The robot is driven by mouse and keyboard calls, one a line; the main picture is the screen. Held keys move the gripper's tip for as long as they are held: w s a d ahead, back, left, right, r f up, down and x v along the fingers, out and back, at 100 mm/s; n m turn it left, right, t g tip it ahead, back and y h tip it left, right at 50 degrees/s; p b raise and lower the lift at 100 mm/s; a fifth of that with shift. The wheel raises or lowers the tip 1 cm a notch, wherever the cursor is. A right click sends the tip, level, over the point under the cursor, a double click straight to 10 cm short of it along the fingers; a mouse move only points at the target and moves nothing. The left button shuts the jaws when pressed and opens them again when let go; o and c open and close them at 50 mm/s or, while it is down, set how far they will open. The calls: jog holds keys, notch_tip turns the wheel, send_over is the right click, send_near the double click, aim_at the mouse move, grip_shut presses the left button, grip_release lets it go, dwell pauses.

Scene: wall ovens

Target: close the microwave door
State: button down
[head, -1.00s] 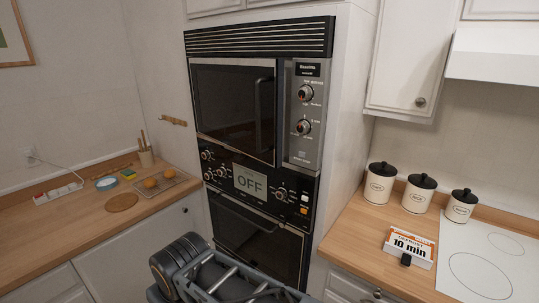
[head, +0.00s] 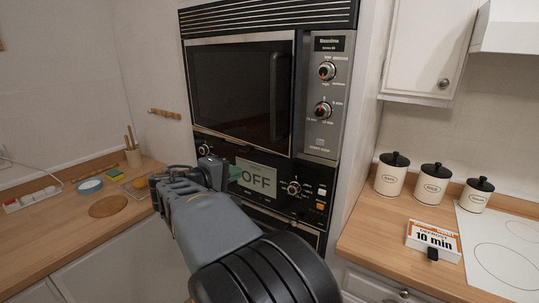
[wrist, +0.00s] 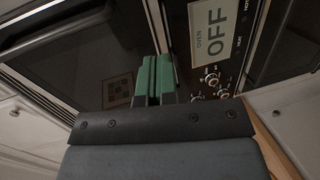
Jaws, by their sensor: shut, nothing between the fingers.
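The microwave door (head: 235,90) is a dark glass panel with a metal frame and a vertical black handle (head: 277,95) at its right side. It looks nearly flush, with a dark strip beside the control panel (head: 325,100); I cannot tell whether a small gap remains. My gripper (head: 236,173) is below the door, in front of the oven's OFF display, and is empty. In the wrist view its green fingers (wrist: 153,64) are together, with the dark door glass (wrist: 110,72) behind them and the handle (wrist: 55,32) at upper left. I see no clear contact.
The lower oven panel with the OFF display (head: 256,178) and knobs is right behind my gripper. A left counter (head: 75,235) holds small items. The right counter (head: 375,242) holds three canisters and a 10 min sign (head: 433,240). Room in front of the door is free.

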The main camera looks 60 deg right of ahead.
jog(key=d+r+g+h, duration=0.1)
jog(key=d+r+h, duration=0.1)
jog(key=d, duration=0.2)
jog(key=p, duration=0.4)
send_near(270, 146)
jog(key=s+d, duration=0.1)
jog(key=d, duration=0.1)
jog(key=s+d+r, duration=0.1)
jog(key=d, duration=0.1)
jog(key=s+d, duration=0.1)
jog(key=shift+d+r, duration=0.35)
jog(key=shift+d, duration=0.05)
jog(key=shift+s+d+f+p, duration=0.1)
jog(key=shift+d+p, duration=0.2)
jog(key=shift+d, duration=0.4)
